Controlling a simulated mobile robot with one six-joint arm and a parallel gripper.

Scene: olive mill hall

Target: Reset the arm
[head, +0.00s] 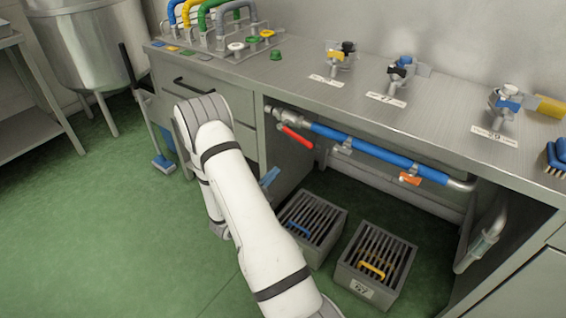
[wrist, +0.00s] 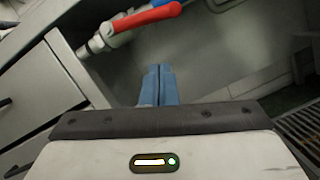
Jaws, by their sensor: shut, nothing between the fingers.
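My gripper (wrist: 159,84) shows in the wrist view with its two blue fingers together and nothing between them. In the head view, part of my gripper (head: 270,177) shows as a small blue piece beside my white arm, in front of the open bay under the counter. A red lever (head: 295,137) on the blue pipe (head: 365,152) is above and to the right of the gripper in the head view. The red lever (wrist: 146,17) also shows in the wrist view, beyond the fingertips and apart from them. Much of the wrist is hidden behind my arm.
Two slatted grey crates stand on the floor under the counter, one with a blue handle (head: 299,229), one with a yellow handle (head: 372,270). The counter (head: 420,105) carries several small valves. Drawers (head: 205,92) are behind my arm. Green floor (head: 90,230) at left is clear.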

